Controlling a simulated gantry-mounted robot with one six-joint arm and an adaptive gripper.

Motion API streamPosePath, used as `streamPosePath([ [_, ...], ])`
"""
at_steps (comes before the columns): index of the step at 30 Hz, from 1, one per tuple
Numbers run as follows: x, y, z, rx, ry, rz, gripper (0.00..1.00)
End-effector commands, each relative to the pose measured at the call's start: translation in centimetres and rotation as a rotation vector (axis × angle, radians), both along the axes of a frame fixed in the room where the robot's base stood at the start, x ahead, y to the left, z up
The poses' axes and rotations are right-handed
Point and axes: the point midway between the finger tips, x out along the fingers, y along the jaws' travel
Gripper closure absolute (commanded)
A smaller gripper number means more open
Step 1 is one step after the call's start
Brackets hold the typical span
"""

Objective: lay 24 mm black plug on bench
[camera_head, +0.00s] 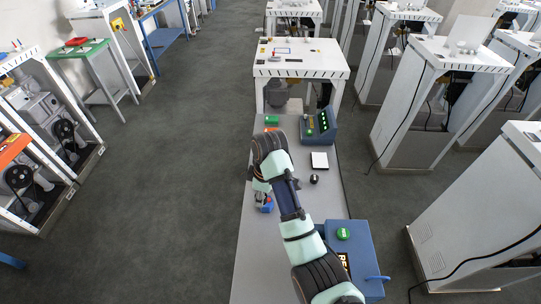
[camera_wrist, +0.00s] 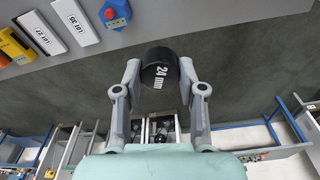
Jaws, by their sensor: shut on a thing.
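The black plug (camera_wrist: 158,68), marked "24 mm" in white, sits between the fingertips of my gripper (camera_wrist: 161,80) in the wrist view. My gripper is shut on it. The grey bench (camera_wrist: 190,18) runs along the top of the wrist view, and the dark floor shows behind and below the plug. In the head view the bench (camera_head: 243,262) is a long grey strip under my arm. There the fingers and the held plug are mostly hidden by my wrist. I cannot tell the plug's height above the bench.
A blue box with a red button (camera_wrist: 115,14), two white lot labels (camera_wrist: 42,34) and a yellow device (camera_wrist: 14,46) are on the bench. In the head view a dark round object (camera_head: 314,179), a white square (camera_head: 319,162) and a blue console (camera_head: 319,127) stand right of my arm.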

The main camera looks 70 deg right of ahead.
Motion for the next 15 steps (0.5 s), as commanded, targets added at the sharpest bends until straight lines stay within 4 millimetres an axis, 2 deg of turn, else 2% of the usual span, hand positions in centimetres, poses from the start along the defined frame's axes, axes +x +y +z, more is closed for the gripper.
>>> streamPosePath([
  [3,0.0,0.0,-0.2,0.0,0.0,-0.001,0.89],
  [5,0.0,0.0,-1.0,0.001,0.001,-0.001,0.89],
  [11,0.0,0.0,-7.3,0.001,0.001,-0.001,0.89],
  [13,-0.1,0.1,-8.2,0.004,0.003,-0.001,0.89],
  [15,-0.1,0.1,-10.3,0.005,0.004,0.0,0.89],
])
